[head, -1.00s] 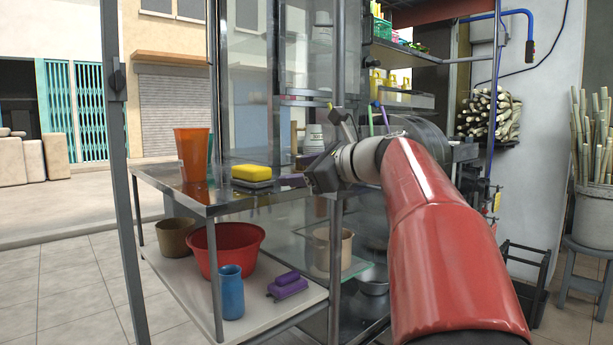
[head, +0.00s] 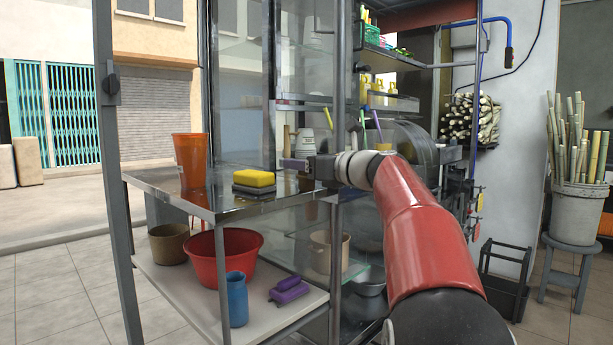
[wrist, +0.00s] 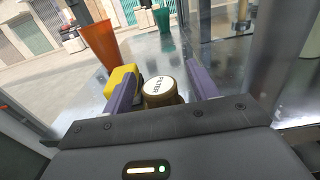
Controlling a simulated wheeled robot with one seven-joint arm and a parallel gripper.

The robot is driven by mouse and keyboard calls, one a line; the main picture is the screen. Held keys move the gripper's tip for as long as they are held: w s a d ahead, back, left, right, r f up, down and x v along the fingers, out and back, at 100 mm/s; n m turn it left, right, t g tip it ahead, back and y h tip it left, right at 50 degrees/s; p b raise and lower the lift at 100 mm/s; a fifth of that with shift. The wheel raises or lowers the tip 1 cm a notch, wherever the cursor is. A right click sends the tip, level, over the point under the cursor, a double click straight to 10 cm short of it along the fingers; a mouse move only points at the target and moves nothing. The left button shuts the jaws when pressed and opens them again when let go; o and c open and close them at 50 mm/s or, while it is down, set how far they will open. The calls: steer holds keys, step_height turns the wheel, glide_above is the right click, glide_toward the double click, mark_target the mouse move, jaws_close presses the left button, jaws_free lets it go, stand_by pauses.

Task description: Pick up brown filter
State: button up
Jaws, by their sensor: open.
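The brown filter (wrist: 161,98) shows in the wrist view as a small round brown body with a white top marked "FILTER". It stands upright between the two purple fingers of my gripper (wrist: 161,86). The jaws are open, with one finger on each side, and I cannot tell whether either touches it. In the head view my gripper (head: 296,164) is over the metal shelf, right of the yellow sponge. I cannot make out the filter in the head view.
The yellow sponge (head: 254,179) lies close left of my gripper on the metal shelf (head: 228,208). An orange cup (head: 191,158) stands farther left. A green cup (wrist: 162,19) is beyond the filter. A vertical post (head: 337,110) stands close beside my gripper.

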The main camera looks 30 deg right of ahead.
steer(key=shift+x, duration=0.75)
steer(key=c, duration=1.1)
steer(key=shift+r, duration=0.1)
